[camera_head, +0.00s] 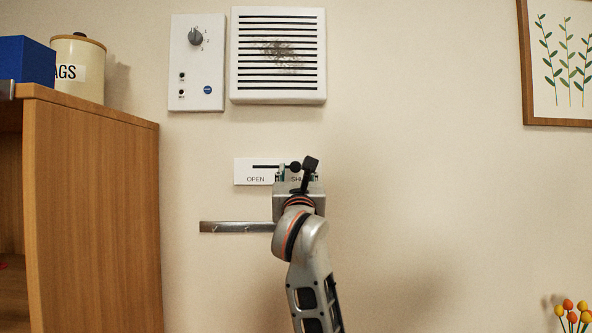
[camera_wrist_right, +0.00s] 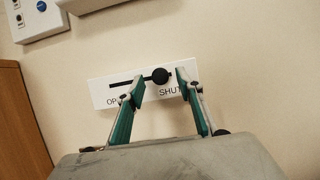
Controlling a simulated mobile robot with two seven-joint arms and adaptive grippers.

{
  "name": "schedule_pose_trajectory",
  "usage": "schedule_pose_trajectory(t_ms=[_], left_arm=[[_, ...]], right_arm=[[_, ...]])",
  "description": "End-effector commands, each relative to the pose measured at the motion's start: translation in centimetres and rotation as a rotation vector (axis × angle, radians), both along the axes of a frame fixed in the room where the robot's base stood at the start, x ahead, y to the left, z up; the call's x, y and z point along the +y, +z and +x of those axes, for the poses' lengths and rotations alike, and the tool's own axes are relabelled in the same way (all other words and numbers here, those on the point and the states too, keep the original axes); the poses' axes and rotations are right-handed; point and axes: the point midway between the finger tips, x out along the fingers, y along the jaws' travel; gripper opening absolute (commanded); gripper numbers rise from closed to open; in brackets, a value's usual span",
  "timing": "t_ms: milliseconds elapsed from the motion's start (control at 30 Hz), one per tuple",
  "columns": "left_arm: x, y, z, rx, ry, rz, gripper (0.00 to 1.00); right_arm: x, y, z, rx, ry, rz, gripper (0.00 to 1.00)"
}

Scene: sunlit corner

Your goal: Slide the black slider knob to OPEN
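A white plate (camera_head: 246,164) on the wall has a dark horizontal slot, with OPEN printed at its left and SHUT at its right. The black slider knob (camera_head: 295,166) stands near the slot's right end, on the SHUT side. It also shows in the right wrist view (camera_wrist_right: 161,75). My right gripper (camera_head: 296,174) is in front of the plate's right part and covers some of the SHUT lettering. In the wrist view its two green-sided fingers (camera_wrist_right: 160,82) are apart, one on each side of the knob, with gaps showing. My left gripper is not in view.
A metal bar (camera_head: 232,227) is fixed to the wall below the plate. A control panel (camera_head: 197,85) and a slatted vent (camera_head: 278,95) hang above. A wooden cabinet (camera_head: 95,200) stands at left, holding a canister (camera_head: 78,70) and a blue box (camera_head: 26,62).

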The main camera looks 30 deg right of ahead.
Motion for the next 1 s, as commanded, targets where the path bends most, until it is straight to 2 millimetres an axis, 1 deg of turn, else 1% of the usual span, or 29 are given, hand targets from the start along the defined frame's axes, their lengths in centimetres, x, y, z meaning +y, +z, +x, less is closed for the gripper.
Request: schedule_pose_trajectory(t_ms=[100, 200, 467, 567, 600, 633, 767, 833, 967, 1000], left_arm=[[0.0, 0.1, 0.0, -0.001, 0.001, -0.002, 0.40], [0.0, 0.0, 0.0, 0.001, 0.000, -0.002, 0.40], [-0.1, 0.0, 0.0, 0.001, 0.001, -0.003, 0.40], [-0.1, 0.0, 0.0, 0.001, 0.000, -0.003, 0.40], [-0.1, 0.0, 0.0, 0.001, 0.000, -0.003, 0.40], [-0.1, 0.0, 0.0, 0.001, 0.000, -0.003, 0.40], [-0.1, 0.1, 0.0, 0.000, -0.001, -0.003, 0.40], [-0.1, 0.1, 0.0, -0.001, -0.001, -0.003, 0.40], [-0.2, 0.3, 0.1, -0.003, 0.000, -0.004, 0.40], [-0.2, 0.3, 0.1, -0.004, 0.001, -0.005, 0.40]], right_arm=[[-0.6, 0.5, 0.9, 0.000, -0.001, 0.000, 0.36], [-0.8, 0.7, 1.2, -0.001, -0.001, 0.001, 0.36], [-0.9, 0.6, 1.4, 0.000, 0.000, 0.001, 0.36], [-0.9, 0.6, 1.4, 0.000, 0.000, 0.001, 0.13], [-0.9, 0.6, 1.4, 0.000, 0.000, 0.001, 0.02], [-0.9, 0.6, 1.4, 0.000, 0.000, 0.001, 0.00], [-0.8, 0.6, 1.4, 0.000, 0.000, 0.001, 0.00], [-0.4, 0.6, 1.7, 0.001, 0.001, 0.002, 0.00], [1.9, 0.6, 3.1, 0.004, 0.005, 0.004, 0.00], [2.8, 0.6, 3.7, 0.004, 0.006, 0.003, 0.00]])
